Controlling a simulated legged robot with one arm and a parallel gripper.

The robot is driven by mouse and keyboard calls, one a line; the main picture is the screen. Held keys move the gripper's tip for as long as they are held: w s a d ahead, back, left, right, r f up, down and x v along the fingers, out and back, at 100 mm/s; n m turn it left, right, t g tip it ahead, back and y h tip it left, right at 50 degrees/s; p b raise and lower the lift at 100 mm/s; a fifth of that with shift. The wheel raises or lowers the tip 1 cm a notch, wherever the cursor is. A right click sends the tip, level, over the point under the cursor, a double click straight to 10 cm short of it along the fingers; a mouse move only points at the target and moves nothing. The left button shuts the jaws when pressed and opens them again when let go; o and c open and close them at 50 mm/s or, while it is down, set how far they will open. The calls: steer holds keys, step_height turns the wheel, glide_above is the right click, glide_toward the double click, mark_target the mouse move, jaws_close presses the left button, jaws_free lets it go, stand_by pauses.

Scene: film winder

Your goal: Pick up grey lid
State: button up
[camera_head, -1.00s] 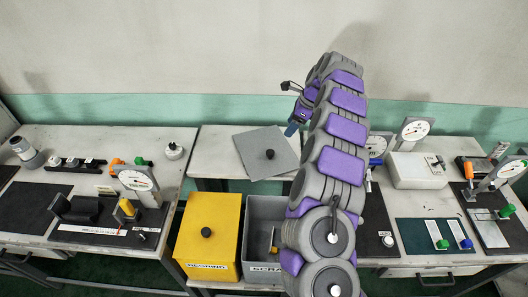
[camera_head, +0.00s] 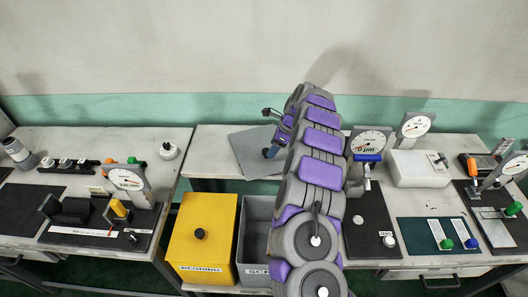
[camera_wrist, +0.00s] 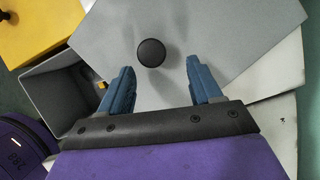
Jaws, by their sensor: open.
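The grey lid (camera_head: 248,150) is a flat square plate lying on the back middle table, partly overhanging its front edge. Its round black knob (camera_wrist: 151,53) shows in the wrist view, standing up from the grey lid (camera_wrist: 220,30); in the head view my arm hides the knob. My gripper (camera_wrist: 160,80) is open and empty, its two blue fingers pointing at the lid. The knob lies just beyond the fingertips, roughly between them, a little toward the left finger. My gripper (camera_head: 270,150) also shows over the lid in the head view.
An open grey bin (camera_head: 254,222) stands below the table, beside a yellow bin with a yellow lid (camera_head: 203,230). A dial gauge (camera_head: 368,142) stands close right of my arm. Further gauges and fixtures stand on the left and right tables.

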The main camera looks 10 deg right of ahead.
mark_target(267, 151)
steer(key=a+f, duration=0.1)
steer(key=a+f+b, duration=0.1)
steer(key=f, duration=0.1)
steer(key=shift+w+a+f, duration=0.1)
steer(key=shift+w+a, duration=0.05)
steer(key=shift+a, duration=0.4)
steer(key=shift+d, duration=0.65)
steer(key=c, duration=0.8)
steer(key=shift+a, duration=0.4)
steer(key=c, duration=0.3)
